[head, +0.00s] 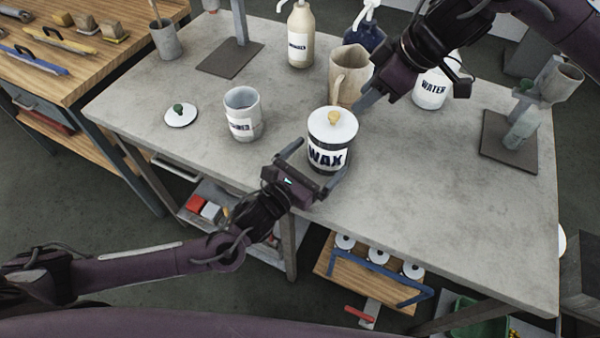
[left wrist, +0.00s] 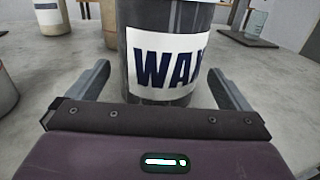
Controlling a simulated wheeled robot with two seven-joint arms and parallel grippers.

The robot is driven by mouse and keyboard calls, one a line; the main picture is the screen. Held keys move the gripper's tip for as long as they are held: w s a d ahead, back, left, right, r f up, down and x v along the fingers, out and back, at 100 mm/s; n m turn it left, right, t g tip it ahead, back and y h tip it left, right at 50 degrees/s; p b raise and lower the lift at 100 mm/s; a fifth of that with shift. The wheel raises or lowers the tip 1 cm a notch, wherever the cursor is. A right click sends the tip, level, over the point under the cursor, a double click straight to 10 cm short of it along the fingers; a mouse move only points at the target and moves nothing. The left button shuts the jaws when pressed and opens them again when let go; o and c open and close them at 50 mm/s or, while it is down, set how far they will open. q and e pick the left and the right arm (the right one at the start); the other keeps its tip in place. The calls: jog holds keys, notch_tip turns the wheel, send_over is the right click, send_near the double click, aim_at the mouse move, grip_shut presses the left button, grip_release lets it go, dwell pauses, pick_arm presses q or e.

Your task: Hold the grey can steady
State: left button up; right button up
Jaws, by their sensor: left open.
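A dark grey can (head: 327,165) with a white "WAX" label stands upright on the table, its white lid with a yellow knob on top. It also fills the middle of the left wrist view (left wrist: 150,80). My left gripper (head: 312,166) is open at the can's near side, one finger on each side of its lower part. In the left wrist view, the fingers (left wrist: 160,80) show gaps to the can. My right gripper (head: 368,98) is above and right of the lid, one finger pointing down-left; whether it is open cannot be seen.
A labelled light grey open can (head: 243,115) and a loose white lid with a green knob (head: 181,115) stand to the left. A beige jug (head: 347,75) is close behind the wax can. A white "WATER" container (head: 432,92) is behind right. The table's front right is clear.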

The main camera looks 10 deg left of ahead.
pick_arm(q)
jog(key=shift+x, duration=1.55)
